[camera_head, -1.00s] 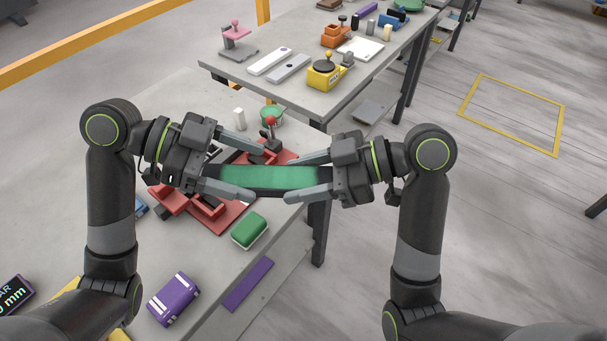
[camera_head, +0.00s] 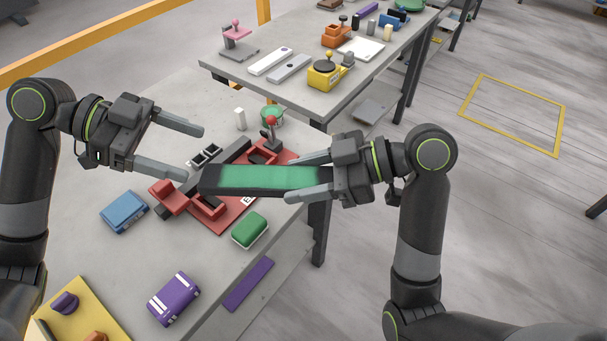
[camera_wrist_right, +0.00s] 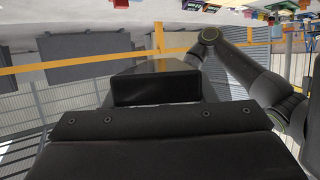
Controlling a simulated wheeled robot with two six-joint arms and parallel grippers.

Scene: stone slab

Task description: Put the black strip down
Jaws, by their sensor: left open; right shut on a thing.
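The black strip (camera_head: 218,182) has a green face and is held level in the air over the edge of the stone slab (camera_head: 150,255). My right gripper (camera_head: 308,176) is shut on its right end. The strip's left end is free. My left gripper (camera_head: 195,153) is open and empty, a little to the left of that free end. In the right wrist view the black end of the strip (camera_wrist_right: 155,88) fills the middle, and the fingers cannot be made out clearly there.
Below the strip is a red fixture (camera_head: 235,215) with a red-knobbed lever (camera_head: 271,122). A green block (camera_head: 249,230), a blue block (camera_head: 124,212) and a purple block (camera_head: 174,298) lie on the slab. A second table (camera_head: 300,95) with several devices stands behind.

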